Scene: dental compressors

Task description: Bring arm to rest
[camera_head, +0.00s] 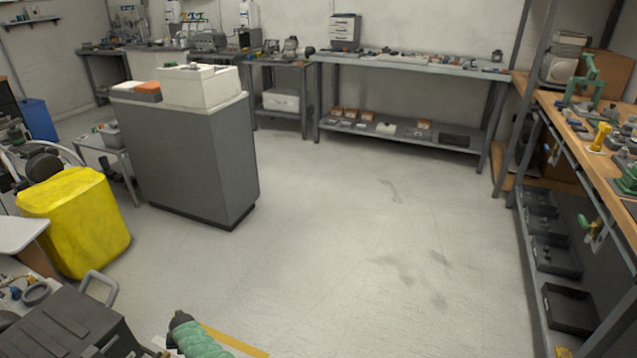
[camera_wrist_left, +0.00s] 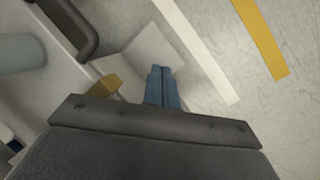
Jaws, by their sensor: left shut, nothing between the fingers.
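Nothing is between the fingers. They point toward a pale flat surface and the floor, and no thing is held. My right gripper is in neither view.
A yellow bin (camera_head: 75,222) and a grey cabinet (camera_head: 185,160) stand at left. A dark case (camera_head: 65,325) and a green ribbed object (camera_head: 195,338) are at lower left. A workbench (camera_head: 580,130) runs along the right. The middle floor is clear.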

